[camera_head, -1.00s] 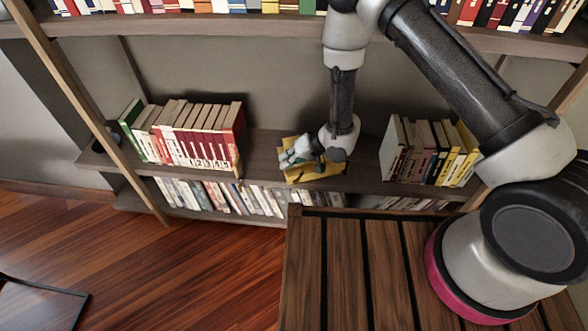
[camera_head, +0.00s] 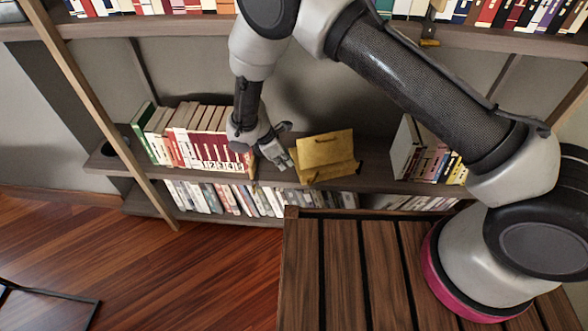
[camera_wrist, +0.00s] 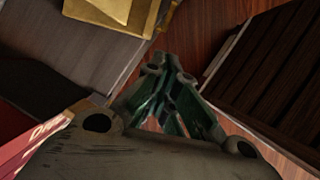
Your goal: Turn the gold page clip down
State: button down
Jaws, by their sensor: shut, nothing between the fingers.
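A gold stand (camera_head: 325,150) with an upright tilted panel and a lower ledge sits on the middle shelf, right of my gripper. It also shows at the top of the wrist view (camera_wrist: 112,14), partly cut off. I cannot clearly make out a separate page clip on it; small details at its ledge are too small to tell. My gripper (camera_head: 284,145) is beside the stand's left side, apart from its panel. Its green-grey fingers come together with nothing between them in the wrist view (camera_wrist: 162,68).
Red and white books (camera_head: 205,135) stand on the shelf left of my gripper. More books (camera_head: 435,150) stand to the right of the stand. A row of books (camera_head: 240,200) fills the shelf below. A slatted wooden table (camera_head: 345,260) is in front. The upper shelf (camera_head: 480,40) hangs above.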

send_near(310, 183)
notch_tip(310, 183, down, 2)
jog(key=a, duration=0.2)
jog(key=d+f, duration=0.2)
jog(key=d, duration=0.1)
jog(key=shift+w, duration=0.1)
jog(key=shift+w+d+f, duration=0.1)
jog(key=shift+w+d, duration=0.05)
jog(key=shift+d, duration=0.2)
